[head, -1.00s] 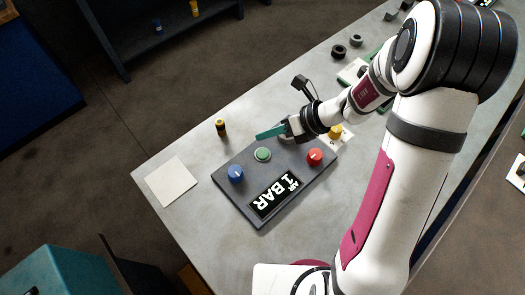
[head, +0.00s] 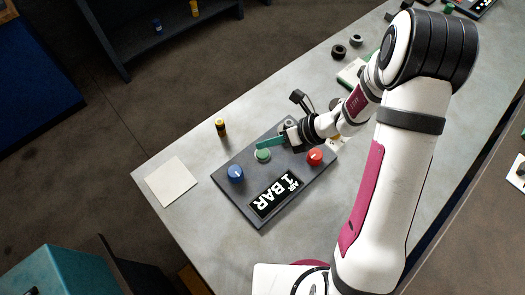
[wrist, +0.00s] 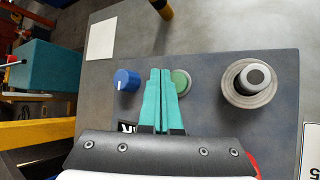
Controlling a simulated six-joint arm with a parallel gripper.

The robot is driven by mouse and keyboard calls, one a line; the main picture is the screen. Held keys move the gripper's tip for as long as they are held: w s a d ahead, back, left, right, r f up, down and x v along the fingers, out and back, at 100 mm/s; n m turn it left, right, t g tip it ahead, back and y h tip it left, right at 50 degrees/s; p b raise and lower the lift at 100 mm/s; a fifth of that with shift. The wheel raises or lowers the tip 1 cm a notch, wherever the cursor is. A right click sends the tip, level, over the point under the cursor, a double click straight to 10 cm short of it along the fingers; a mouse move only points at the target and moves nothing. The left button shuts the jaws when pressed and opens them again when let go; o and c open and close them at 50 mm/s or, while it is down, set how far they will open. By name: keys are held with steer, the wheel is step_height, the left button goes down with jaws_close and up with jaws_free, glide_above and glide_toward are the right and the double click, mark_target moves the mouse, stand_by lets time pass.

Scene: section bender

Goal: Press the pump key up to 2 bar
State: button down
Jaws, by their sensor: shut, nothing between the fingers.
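The dark grey control panel (head: 228,193) lies on the table with its display (head: 275,194) reading "AIR 1 BAR". A round green key (head: 263,156) sits near the panel's middle, between a blue knob (head: 236,172) and a red knob (head: 314,155). My gripper (head: 260,144) is shut and empty, its teal fingers reaching over the far edge of the green key. In the wrist view the fingertips (wrist: 160,71) stand just left of the green key (wrist: 181,80) and partly cover it. I cannot tell whether they touch it.
A large grey round fitting (wrist: 249,82) stands on the panel on the other side of the green key from the blue knob. A white sheet (head: 171,181) and a dark, yellow-banded cylinder (head: 221,128) are on the table left of and beyond the panel. The near table is clear.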

mark_target(257, 153)
steer(key=shift+f, duration=0.95)
steer(key=shift+f, duration=0.15)
stand_by(1.2)
steer(key=shift+f, duration=0.25)
steer(key=shift+f, duration=0.4)
stand_by(0.6)
steer(key=shift+r, duration=0.8)
steer(key=shift+r, duration=2.55)
